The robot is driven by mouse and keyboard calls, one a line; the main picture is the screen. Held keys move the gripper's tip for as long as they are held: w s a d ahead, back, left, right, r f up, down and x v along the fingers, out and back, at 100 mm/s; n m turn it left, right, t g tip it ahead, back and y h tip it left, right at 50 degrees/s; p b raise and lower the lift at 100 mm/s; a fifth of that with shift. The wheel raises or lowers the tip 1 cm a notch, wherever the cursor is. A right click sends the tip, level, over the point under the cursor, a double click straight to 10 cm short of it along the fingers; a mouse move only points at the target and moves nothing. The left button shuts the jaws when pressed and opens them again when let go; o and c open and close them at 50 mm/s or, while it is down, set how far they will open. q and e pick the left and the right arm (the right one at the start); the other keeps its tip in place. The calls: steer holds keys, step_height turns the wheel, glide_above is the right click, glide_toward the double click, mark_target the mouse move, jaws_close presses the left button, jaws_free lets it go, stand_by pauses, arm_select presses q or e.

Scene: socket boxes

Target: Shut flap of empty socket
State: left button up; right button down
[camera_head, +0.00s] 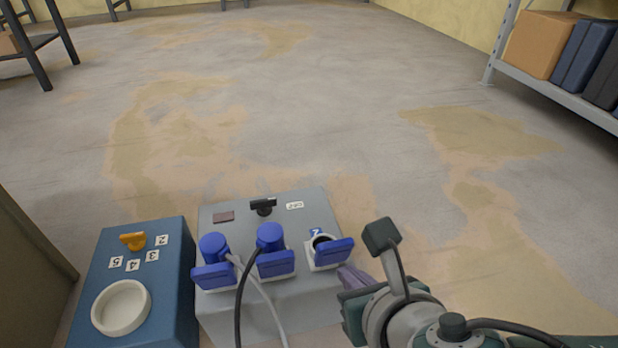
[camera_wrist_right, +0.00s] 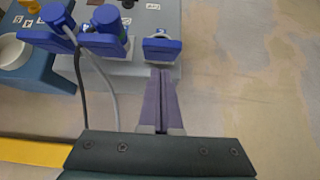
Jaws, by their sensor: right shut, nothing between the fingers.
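The empty socket (camera_head: 321,240) is the rightmost of three on the grey box (camera_head: 300,285). Its blue flap (camera_head: 336,253) stands open on the near side, and the round dark opening shows behind it. In the right wrist view the flap (camera_wrist_right: 162,44) lies just ahead of the fingertips. My right gripper (camera_head: 345,271) is shut and empty, with its purple fingers just below and in front of the flap. I cannot tell whether they touch it. It also shows in the right wrist view (camera_wrist_right: 160,73). My left gripper is not in view.
Two blue plugs (camera_head: 214,246) (camera_head: 270,236) fill the other sockets, and their black and grey cables hang over the front. A black switch (camera_head: 263,206) sits behind them. A blue box (camera_head: 170,270) with an orange knob and white ring stands left. Floor right of the grey box is clear.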

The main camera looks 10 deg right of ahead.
steer(key=shift+w+r+b, duration=0.2)
steer(key=shift+w+b, duration=0.25)
steer(key=shift+w, duration=0.9)
